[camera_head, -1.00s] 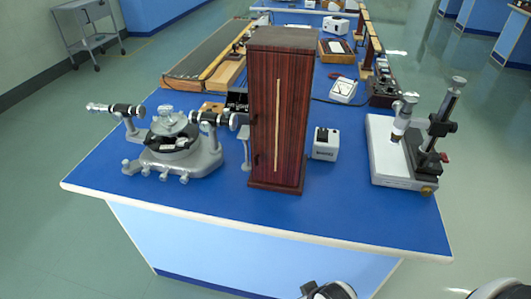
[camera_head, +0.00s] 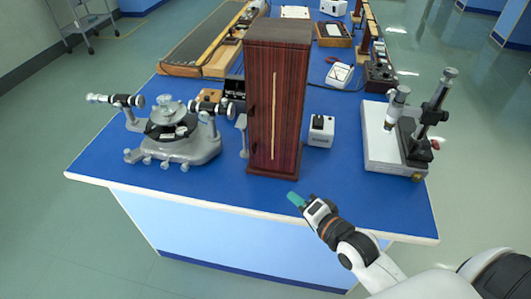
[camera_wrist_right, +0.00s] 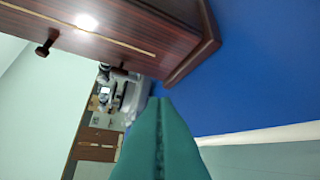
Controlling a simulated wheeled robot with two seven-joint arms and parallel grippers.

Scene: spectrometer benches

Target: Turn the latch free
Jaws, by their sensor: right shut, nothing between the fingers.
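A tall dark-red wooden cabinet (camera_head: 290,100) with a pale vertical strip stands upright on the blue bench. In the right wrist view the cabinet (camera_wrist_right: 125,32) fills the top, with a dark T-shaped knob (camera_wrist_right: 45,48) and a second dark knob (camera_wrist_right: 118,70) sticking out from its edge. I cannot tell which of these, if either, is the latch. My right gripper (camera_head: 296,199) is at the bench's front edge, in front of the cabinet's base and apart from it. Its teal fingers (camera_wrist_right: 160,125) are shut and empty. My left gripper is not in view.
A grey spectrometer (camera_head: 172,132) stands left of the cabinet. A small white box (camera_head: 321,130) is close on its right. A microscope stand on a white base (camera_head: 378,155) is further right. The bench front (camera_head: 215,188) is clear.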

